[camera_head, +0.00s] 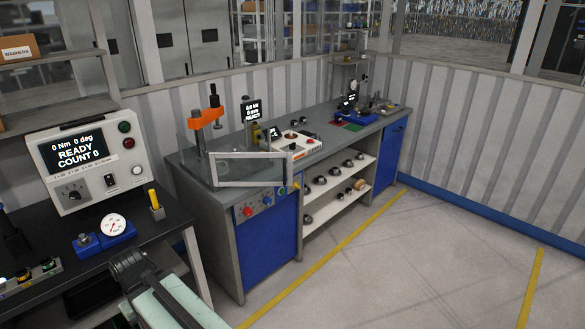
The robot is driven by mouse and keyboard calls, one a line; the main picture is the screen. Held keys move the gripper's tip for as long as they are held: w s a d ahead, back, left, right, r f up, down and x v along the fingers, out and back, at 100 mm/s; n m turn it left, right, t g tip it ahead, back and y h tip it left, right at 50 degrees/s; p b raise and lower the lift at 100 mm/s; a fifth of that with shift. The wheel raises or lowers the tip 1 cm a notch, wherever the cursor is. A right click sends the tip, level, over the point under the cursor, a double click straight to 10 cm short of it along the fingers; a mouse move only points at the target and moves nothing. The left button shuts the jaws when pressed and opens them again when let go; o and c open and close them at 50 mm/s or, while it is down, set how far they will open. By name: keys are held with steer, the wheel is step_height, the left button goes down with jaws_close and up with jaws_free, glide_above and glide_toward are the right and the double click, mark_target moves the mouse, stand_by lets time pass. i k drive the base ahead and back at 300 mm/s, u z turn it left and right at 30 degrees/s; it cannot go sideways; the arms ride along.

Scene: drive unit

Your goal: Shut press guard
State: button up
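The press (207,119), with an orange head on a dark column, stands on the near left end of the long grey bench. Clear panels stand around it. The press guard (262,156), a clear pane in a light grey frame, stands upright at the bench's front edge, before and to the right of the press. Whether it is latched anywhere cannot be told. My gripper (128,262) is the dark end of my pale green arm at the bottom, well short of the guard and apart from it. Its fingers cannot be made out clearly.
A control panel with red and blue knobs (249,211) is below the guard. A black table (150,232) at left holds a test unit (85,160), a dial gauge (113,226) and a yellow-handled tool (155,200). The floor (430,255) at right is clear.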

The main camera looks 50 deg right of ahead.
mark_target(289, 155)
steer(key=z, duration=0.3)
steer(key=i, duration=1.2)
steer(key=u, duration=0.1)
